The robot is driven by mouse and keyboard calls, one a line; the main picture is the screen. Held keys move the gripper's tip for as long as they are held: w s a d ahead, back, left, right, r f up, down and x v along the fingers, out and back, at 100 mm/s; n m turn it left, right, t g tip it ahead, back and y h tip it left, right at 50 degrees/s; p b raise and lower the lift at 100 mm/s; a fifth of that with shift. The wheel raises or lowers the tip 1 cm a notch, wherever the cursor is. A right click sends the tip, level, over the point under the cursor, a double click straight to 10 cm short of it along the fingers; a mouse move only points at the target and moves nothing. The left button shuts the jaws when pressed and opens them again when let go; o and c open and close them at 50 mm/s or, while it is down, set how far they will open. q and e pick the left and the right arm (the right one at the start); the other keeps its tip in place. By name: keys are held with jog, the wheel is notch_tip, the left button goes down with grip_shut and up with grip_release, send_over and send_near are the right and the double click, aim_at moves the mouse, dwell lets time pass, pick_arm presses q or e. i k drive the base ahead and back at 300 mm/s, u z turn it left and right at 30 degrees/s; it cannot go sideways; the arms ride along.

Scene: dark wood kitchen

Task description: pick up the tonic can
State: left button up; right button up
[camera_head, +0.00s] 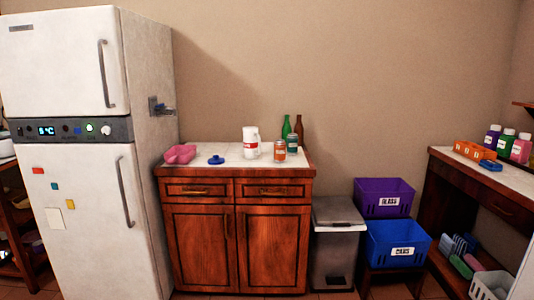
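I cannot make out a thing that is surely the tonic can. On the white counter top (225,168) stand a white container with a red label (250,146), an orange jar-like thing (280,151) and a teal jar-like thing (292,144). Their labels are too small to read. A green bottle (286,127) and a brown bottle (299,128) stand behind them. Neither of my grippers is in view.
A pink dish (180,154) and a blue lid-like thing (216,160) lie on the counter's left part. A white fridge (85,200) stands left. A grey bin (336,245), a purple GLASS crate (390,202) and a blue CANS crate (400,251) stand right.

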aim_at(279, 145)
jog(key=u, duration=0.85)
jog(key=i, duration=1.15)
jog(key=u, duration=0.4)
jog(key=i, duration=1.15)
jog(key=z, duration=0.55)
